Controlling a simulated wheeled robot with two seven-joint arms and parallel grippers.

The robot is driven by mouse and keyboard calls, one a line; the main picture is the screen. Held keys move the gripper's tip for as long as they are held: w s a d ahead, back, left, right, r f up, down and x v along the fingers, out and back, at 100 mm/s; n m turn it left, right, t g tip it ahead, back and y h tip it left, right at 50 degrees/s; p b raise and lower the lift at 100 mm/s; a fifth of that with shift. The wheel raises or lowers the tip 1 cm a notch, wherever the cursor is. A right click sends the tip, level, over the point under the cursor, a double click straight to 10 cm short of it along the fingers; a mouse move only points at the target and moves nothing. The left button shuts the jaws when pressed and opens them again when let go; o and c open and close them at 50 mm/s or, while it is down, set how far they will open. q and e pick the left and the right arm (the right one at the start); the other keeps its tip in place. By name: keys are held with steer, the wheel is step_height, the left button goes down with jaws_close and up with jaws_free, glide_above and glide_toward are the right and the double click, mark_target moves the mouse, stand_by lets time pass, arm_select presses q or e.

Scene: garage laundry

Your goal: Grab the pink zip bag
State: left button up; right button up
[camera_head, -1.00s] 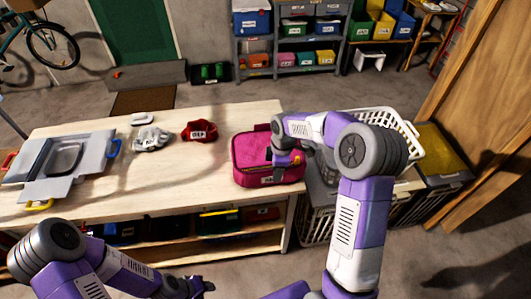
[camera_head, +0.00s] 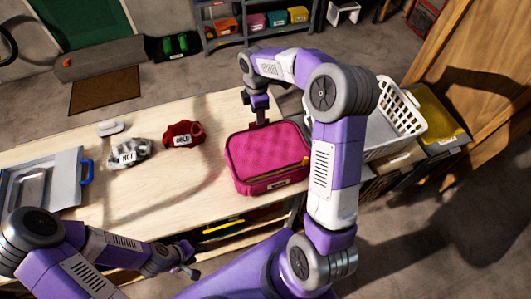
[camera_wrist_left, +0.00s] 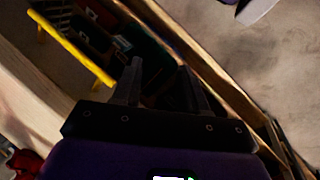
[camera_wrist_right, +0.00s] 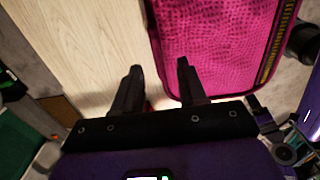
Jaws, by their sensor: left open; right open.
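The wooden table (camera_head: 190,190) holds a grey cloth bundle (camera_head: 130,152), a red one (camera_head: 184,134) and a grey tray-like case (camera_head: 40,182). A white basket (camera_head: 395,120) stands right of the table. Bare tabletop lies left of the bag.

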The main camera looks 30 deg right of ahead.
steer(key=f, duration=0.5)
steer(key=shift+w+d+f, duration=0.1)
steer(key=shift+d+f, duration=0.15)
steer(key=shift+f, duration=0.1)
jaws_close()
